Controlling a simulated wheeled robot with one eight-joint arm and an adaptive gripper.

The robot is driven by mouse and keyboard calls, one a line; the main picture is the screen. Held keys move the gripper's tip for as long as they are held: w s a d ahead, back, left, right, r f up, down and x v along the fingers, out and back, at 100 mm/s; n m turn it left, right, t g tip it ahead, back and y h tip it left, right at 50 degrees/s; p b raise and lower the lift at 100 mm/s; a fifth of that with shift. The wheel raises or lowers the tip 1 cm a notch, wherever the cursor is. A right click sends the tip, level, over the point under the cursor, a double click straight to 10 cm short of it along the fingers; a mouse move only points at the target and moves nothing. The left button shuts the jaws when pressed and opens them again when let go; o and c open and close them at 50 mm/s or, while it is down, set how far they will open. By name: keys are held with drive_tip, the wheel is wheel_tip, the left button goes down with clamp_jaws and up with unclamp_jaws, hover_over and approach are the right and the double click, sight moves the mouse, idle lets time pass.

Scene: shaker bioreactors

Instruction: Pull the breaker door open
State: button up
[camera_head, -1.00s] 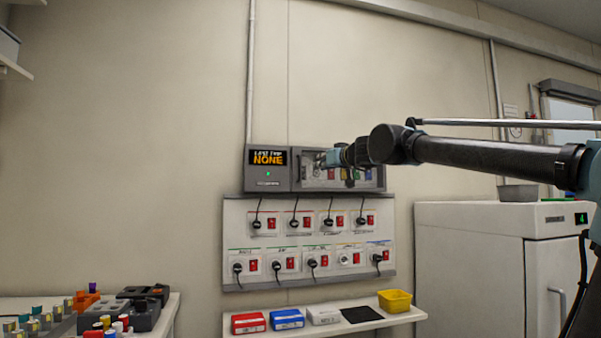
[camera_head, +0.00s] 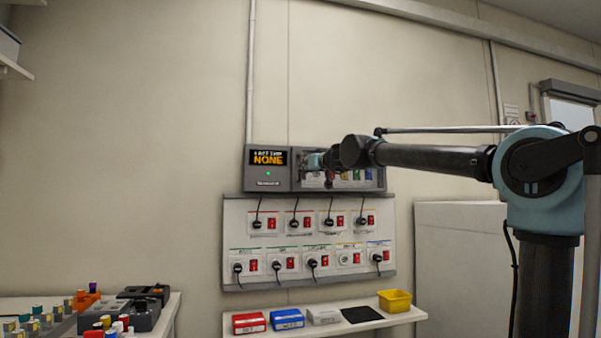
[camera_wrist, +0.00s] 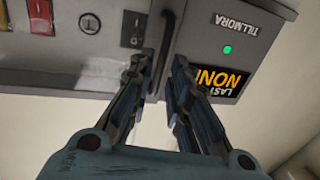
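The grey breaker box (camera_head: 267,183) is on the wall, with a "LAST TRIP NONE" display (camera_head: 268,157) on its left part. The breaker door (camera_head: 372,185) covers the right part and looks shut, with coloured breaker labels showing behind it. My gripper (camera_head: 310,162) is at the door's left edge and hides part of it. In the wrist view, which shows the box upside down, the dark bar handle (camera_wrist: 166,45) runs between the two fingers of my gripper (camera_wrist: 163,62). The fingers are apart, one on each side of the handle, with a gap visible.
A socket panel (camera_head: 310,236) with plugs and red switches is below the box. Under it, a shelf (camera_head: 365,325) holds a red box (camera_head: 249,323), a blue box (camera_head: 287,319) and a yellow bin (camera_head: 395,300). A white cabinet (camera_head: 455,260) stands at right.

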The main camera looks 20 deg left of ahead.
sight(300, 177)
drive_tip(key=shift+x, duration=2.5)
clamp_jaws()
